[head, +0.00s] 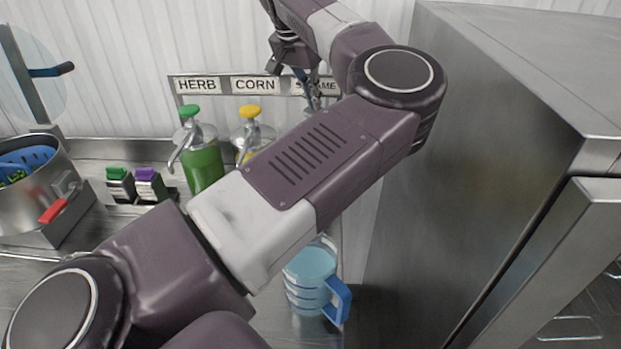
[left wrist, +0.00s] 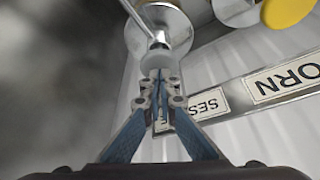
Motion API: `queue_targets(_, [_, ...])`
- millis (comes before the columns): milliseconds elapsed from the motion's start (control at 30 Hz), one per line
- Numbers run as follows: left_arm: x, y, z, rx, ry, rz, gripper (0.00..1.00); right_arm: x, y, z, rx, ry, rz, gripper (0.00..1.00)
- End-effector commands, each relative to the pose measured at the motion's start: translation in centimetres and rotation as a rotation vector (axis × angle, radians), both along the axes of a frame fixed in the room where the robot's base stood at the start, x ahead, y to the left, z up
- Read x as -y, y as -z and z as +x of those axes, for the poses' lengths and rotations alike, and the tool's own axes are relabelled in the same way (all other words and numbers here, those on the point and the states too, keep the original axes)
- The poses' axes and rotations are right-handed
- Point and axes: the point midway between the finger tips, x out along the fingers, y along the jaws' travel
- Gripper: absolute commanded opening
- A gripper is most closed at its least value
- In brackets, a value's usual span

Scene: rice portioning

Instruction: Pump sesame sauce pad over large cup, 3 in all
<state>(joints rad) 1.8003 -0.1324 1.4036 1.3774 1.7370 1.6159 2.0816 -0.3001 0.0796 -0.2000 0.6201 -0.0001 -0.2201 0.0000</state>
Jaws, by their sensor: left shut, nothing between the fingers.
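The large cup (head: 308,265) is light blue and clear with a blue handle, upright on the counter and partly behind my arm in the head view. My left gripper (head: 312,98) is at the SESAME label, high over the counter; its fingers are shut and empty. The left wrist view shows the closed fingertips (left wrist: 160,78) at a pale grey round pump pad (left wrist: 158,61), beneath which are a metal spout and a pale container top. They look very close; I cannot tell whether they touch. My right gripper is not in view.
A green herb dispenser (head: 204,166) and a yellow-topped corn dispenser (head: 250,113) stand to the left under the label rail (head: 215,97). A steel cabinet (head: 450,170) bounds the right side. A metal pot (head: 30,205) with a blue basket is at far left.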

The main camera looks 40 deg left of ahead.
Motion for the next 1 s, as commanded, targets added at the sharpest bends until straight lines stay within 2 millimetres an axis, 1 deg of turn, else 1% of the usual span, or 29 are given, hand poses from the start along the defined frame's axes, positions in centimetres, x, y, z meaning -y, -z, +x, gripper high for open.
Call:
queue_targets(33, [0.0, 0.3, 0.0, 0.000, 0.000, 0.000, 0.00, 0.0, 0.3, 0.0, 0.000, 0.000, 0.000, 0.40])
queue_targets(767, [0.1, 3.1, -0.1, -0.004, 0.001, -0.003, 0.00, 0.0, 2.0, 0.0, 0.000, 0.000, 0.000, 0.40])
queue_targets(1000, [0.1, 3.1, -0.1, -0.006, 0.000, -0.004, 0.00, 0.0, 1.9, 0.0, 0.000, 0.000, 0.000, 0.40])
